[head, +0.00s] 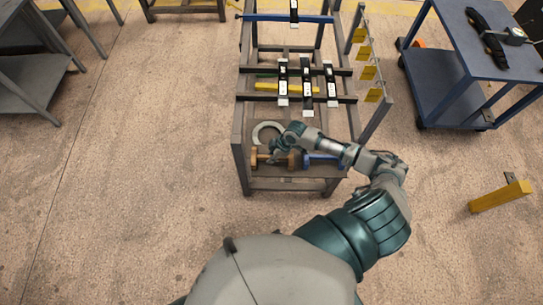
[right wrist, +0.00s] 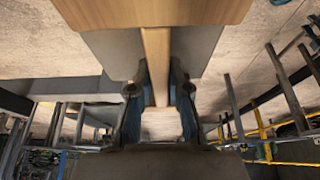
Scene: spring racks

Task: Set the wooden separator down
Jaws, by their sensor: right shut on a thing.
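The wooden separator (head: 262,160) is a short brown spool-like piece with wide ends, at the near left of the rack's front shelf. My right gripper (head: 282,152) is at it, its arm reaching in from the right. In the right wrist view the separator's narrow wooden bar (right wrist: 156,50) runs between the two fingers (right wrist: 160,105), which are shut on it. Its wide end plate fills the top of that view. I cannot tell whether the separator touches the shelf. My left gripper is not in view.
The metal rack (head: 240,150) bears a grey ring (head: 262,130), a blue piece (head: 322,161) right of the separator, and several black-and-white springs or bars behind. A blue cart (head: 440,85) stands right, a yellow post (head: 500,196) nearer. Floor left of the rack is clear.

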